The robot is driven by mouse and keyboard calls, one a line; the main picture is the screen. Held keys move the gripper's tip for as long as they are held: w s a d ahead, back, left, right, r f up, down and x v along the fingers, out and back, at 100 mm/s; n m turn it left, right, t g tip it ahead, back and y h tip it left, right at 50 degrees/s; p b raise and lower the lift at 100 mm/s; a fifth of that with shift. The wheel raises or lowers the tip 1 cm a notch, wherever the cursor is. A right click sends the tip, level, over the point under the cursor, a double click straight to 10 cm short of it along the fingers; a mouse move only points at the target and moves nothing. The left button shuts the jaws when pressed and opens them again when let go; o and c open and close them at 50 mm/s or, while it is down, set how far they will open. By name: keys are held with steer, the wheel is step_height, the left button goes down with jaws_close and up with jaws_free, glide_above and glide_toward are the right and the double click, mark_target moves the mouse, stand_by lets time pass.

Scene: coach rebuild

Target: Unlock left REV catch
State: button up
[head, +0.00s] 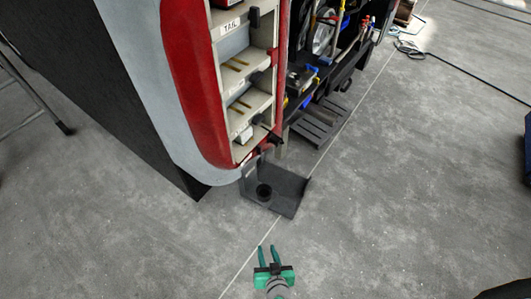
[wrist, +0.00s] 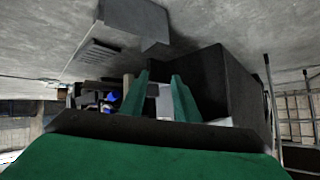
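The coach's rear light housing (head: 190,75) has a red rim around a pale stack of compartments (head: 233,75), upper left of centre in the head view. An upper label reads TAIL (head: 230,27). A small pale label (head: 245,135) lower down is too small to read. Dark catch-like parts (head: 258,119) sit by the lowest compartment; I cannot tell which is the left REV catch or whether it is locked. My gripper (head: 267,247), with green fingers, is well below the housing, apart from it and empty. Its fingers stand apart in the wrist view (wrist: 159,76).
A dark grey bracket-like tray (head: 287,196) juts out below the housing, between it and my gripper. Shelves with tools and a slatted dark rack (head: 322,122) stand behind to the right. A cable (head: 455,75) lies at upper right. Grey floor (head: 400,200) is clear at right.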

steer(key=w+r+n+y, duration=0.1)
steer(key=w+n+y, duration=0.15)
steer(key=w, duration=0.75)
steer(key=n+y, duration=0.8)
steer(key=y, duration=0.2)
glide_toward(261, 150)
steer(key=x, duration=0.8)
steer(key=shift+w+f, duration=0.1)
steer(key=shift+f, duration=0.15)
jaws_close()
